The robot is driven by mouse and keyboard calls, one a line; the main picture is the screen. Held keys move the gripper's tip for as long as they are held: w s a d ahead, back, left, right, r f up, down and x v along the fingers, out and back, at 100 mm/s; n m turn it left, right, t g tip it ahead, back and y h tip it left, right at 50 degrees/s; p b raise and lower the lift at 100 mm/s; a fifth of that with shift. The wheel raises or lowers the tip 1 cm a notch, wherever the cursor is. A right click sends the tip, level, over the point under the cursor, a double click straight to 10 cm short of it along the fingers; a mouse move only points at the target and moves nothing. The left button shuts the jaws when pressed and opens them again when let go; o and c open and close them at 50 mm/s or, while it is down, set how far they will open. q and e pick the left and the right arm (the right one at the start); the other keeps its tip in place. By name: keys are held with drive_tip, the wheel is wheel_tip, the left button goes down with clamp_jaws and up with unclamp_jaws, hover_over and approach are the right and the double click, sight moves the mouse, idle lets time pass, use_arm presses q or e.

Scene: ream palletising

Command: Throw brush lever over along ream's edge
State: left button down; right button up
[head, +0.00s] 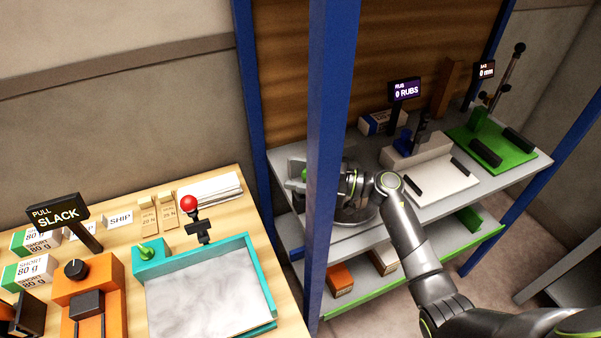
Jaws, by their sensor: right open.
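The rub station is a pale block (416,158) on the upper grey shelf, with a small blue part (404,141) and a dark upright lever (422,128) at its back. Its sign (405,90) reads "0 RUBS". I take this lever for the brush lever, but it is small and I cannot be sure. My right arm reaches in from the lower right. My right gripper (299,176) is open at the shelf's left end, left of the rub station and apart from it. The blue post hides part of it. My left gripper is out of view.
A blue post (330,150) stands in front of the shelf. A green station (490,145) with a tall dark lever is at right. On the wooden table are a teal tray (275,325) with a marbled sheet, a red ball knob (189,203) and an orange device (88,290).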

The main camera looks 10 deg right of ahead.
drive_tip(key=shift+s+d+f, duration=0.15)
drive_tip(key=shift+d, duration=0.35)
drive_tip(key=b+v, duration=0.5)
drive_tip(key=v, duration=1.1)
drive_tip(key=shift+d+b, duration=0.2)
drive_tip(key=shift+b, duration=0.1)
drive_tip(key=shift+s, duration=0.1)
